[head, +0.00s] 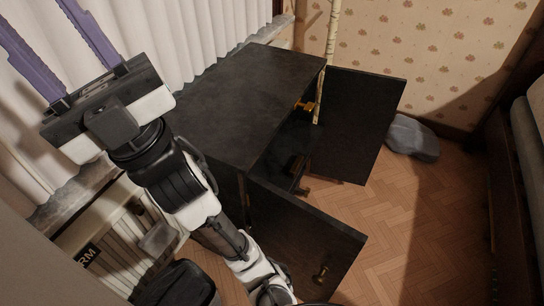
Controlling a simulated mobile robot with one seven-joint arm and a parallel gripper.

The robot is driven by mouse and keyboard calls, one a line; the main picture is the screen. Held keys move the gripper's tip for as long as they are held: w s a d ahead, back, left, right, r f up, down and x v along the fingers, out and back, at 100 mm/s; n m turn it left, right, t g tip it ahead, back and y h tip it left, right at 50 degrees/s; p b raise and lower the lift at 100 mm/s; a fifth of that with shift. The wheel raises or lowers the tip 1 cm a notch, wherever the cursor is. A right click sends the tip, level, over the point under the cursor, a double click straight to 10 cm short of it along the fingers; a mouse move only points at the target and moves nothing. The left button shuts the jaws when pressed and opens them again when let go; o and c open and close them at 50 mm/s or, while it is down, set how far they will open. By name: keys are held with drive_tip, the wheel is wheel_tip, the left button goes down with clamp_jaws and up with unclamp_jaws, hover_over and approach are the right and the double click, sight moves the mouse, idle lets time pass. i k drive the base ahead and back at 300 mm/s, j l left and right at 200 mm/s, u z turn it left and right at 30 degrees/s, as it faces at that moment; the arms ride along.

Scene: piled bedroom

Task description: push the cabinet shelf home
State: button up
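A black cabinet (265,90) stands mid-view in the head view against the curtained wall. Two dark panels stand out from its right side like open doors: a far one (360,125) and a near one (300,235) with a brass knob. Between them the dark interior shows partly, with brass and brown fittings. I cannot clearly make out a separate shelf there. My gripper (38,22) is at the upper left, away from the cabinet, pointing up and left. Its purple fingers are wide apart with nothing visible between them; their tips are cut off by the frame edge.
A grey rounded object (413,138) lies on the floor beyond the far panel. White curtains (190,30) hang behind the cabinet. A dark bed or furniture frame (510,200) runs along the right edge. The parquet floor (425,220) between is clear.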

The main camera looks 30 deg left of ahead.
sight(281, 162)
drive_tip(key=u, duration=0.75)
drive_tip(key=l+u, duration=0.1)
drive_tip(key=l, duration=0.25)
drive_tip(key=k+l+u, duration=0.15)
drive_tip(key=l, duration=0.15)
drive_tip(key=i+l, duration=0.05)
